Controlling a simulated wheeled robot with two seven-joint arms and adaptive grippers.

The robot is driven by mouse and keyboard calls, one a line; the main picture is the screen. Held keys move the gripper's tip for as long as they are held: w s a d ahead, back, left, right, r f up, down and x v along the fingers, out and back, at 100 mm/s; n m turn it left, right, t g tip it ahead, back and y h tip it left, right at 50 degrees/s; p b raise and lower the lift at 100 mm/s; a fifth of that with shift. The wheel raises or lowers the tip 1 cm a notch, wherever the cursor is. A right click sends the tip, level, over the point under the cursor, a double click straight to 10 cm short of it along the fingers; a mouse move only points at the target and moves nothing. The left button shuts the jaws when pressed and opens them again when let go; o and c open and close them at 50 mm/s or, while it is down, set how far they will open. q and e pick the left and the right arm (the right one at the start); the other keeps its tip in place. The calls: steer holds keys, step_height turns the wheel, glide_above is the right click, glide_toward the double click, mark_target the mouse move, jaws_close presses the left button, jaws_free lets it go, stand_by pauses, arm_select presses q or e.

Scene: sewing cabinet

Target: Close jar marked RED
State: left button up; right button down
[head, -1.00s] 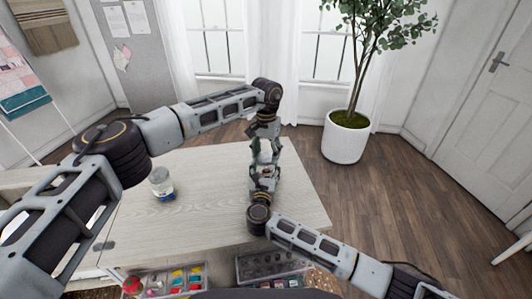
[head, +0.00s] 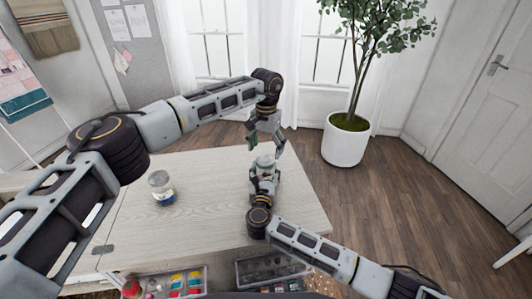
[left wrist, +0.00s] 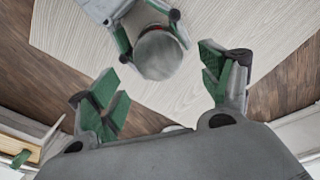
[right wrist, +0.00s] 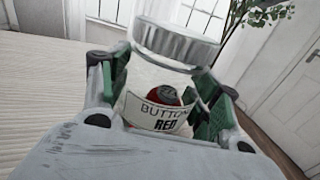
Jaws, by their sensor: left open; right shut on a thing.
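The jar labelled BUTTON RED (right wrist: 160,108) is upright, clear glass with red contents. It stands between the green-padded fingers of my right gripper (right wrist: 158,100), which is shut on it above the table. A grey metal lid (right wrist: 176,42) sits on the jar's top, also seen from above in the left wrist view (left wrist: 160,55). I cannot tell whether it is screwed tight. In the head view the lid (head: 265,162) shows just above my right gripper (head: 263,186). My left gripper (left wrist: 160,90) is open and empty, above and apart from the lid.
A second lidded jar (head: 162,187) stands on the left of the pale wooden table (head: 205,205). Trays (head: 178,283) of coloured items lie at the near edge. A potted plant (head: 345,144) stands beyond the table. The tabletop between the jars is clear.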

arm_select(q)
steer(key=shift+r, duration=0.45)
steer(key=shift+c, duration=0.3)
